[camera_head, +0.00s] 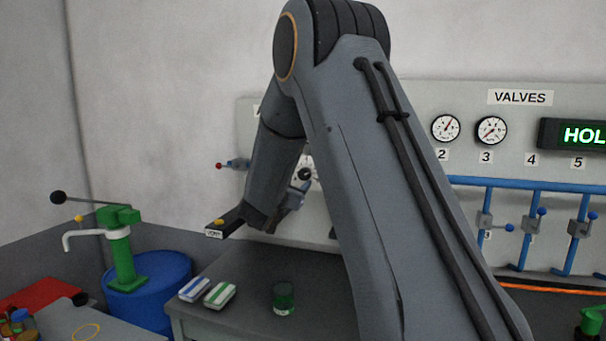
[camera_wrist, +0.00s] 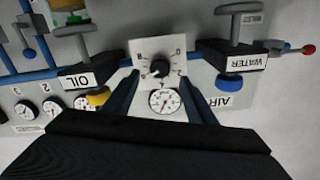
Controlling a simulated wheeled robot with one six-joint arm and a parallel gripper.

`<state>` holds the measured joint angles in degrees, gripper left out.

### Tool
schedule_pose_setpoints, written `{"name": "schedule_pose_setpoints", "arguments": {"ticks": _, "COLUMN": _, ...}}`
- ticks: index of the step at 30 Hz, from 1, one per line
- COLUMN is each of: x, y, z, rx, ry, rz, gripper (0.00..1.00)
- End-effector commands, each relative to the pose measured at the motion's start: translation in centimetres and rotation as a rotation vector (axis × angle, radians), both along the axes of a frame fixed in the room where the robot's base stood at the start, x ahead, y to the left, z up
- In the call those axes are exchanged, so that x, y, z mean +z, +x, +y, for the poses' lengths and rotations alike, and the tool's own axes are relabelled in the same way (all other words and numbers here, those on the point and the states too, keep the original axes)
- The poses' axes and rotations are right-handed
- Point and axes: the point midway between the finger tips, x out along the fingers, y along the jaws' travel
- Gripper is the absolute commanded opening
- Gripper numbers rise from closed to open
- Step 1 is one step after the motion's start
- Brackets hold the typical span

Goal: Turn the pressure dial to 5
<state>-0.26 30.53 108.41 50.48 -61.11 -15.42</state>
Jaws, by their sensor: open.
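The pressure dial is a black round knob (camera_wrist: 160,68) on a white plate with numbers around it, upside down in the wrist view. Its pointer is too small to read. A gauge (camera_wrist: 164,102) sits just below it there. In the head view the dial (camera_head: 306,174) shows partly, beside my forearm. My gripper (camera_wrist: 160,76) is open and empty, its blue fingers on either side of the knob in the picture. I cannot tell how far the fingertips are from it, and no contact shows.
Dark blocks labelled OIL (camera_wrist: 84,80) and WATER (camera_wrist: 240,64) flank my fingers in the wrist view. A red-ended lever (camera_head: 220,166) sticks out left of the dial. A grey bench (camera_head: 250,275) below holds a green jar (camera_head: 284,298). My arm hides the panel's middle.

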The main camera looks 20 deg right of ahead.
Motion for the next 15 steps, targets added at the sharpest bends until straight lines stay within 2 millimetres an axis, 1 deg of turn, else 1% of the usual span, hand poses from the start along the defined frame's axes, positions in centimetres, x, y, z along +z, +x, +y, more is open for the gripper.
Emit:
{"name": "schedule_pose_setpoints", "arguments": {"ticks": 9, "x": 0.1, "y": 3.3, "z": -3.2, "rx": -0.001, "ry": 0.000, "rz": 0.002, "gripper": 0.51}}
{"name": "schedule_pose_setpoints", "arguments": {"ticks": 15, "x": 0.0, "y": 4.9, "z": -4.6, "rx": 0.001, "ry": 0.001, "rz": 0.002, "gripper": 0.51}}
